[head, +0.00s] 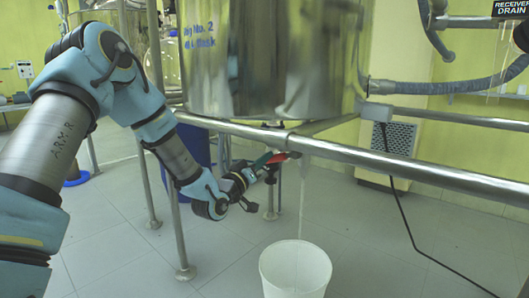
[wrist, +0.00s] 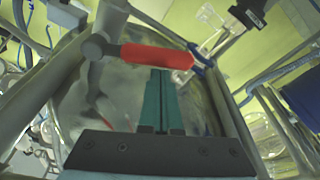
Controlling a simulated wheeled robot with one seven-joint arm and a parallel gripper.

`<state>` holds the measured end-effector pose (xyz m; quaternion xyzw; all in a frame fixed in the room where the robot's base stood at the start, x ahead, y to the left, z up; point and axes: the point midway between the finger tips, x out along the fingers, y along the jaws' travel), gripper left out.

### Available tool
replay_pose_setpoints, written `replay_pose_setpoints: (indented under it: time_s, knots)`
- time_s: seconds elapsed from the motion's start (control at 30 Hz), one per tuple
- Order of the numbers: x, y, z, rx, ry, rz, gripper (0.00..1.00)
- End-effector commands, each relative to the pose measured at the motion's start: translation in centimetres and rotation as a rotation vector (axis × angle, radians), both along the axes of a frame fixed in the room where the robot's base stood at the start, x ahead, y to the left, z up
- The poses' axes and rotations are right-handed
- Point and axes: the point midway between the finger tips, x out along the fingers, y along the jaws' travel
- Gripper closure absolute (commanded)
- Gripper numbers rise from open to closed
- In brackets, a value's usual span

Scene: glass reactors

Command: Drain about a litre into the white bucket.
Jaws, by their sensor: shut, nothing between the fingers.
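The white bucket (head: 295,275) stands upright on the tiled floor below the steel frame. A thin pale stream (head: 301,205) falls from under the frame rail into it. The bucket's liquid level cannot be made out. A red valve handle (head: 283,157) sits just under the rail; it lies across the wrist view (wrist: 157,56). My gripper (head: 266,158) is shut, with its green fingers together and empty. In the wrist view its fingertips (wrist: 160,72) are right by the handle's underside; whether they touch it is unclear.
A large steel vessel (head: 270,60) stands above the frame rail (head: 340,152). A blue container (head: 195,150) is behind my arm. A black cable (head: 402,215) hangs to the floor at right. A "RECEIVER DRAIN" sign (head: 510,9) is at upper right. Floor around the bucket is clear.

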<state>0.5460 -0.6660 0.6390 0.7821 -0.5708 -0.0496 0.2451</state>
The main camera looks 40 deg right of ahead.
Motion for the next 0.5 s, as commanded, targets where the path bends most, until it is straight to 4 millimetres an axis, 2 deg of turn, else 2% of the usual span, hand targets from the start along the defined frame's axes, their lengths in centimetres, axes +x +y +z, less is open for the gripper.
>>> replay_pose_setpoints:
  time_s: [0.2,0.5]
  knots:
    - [-0.4,-0.1,-1.1,-0.034,0.133,0.0,1.0]
    - [-0.7,-0.2,-1.8,-0.058,0.224,-0.001,1.0]
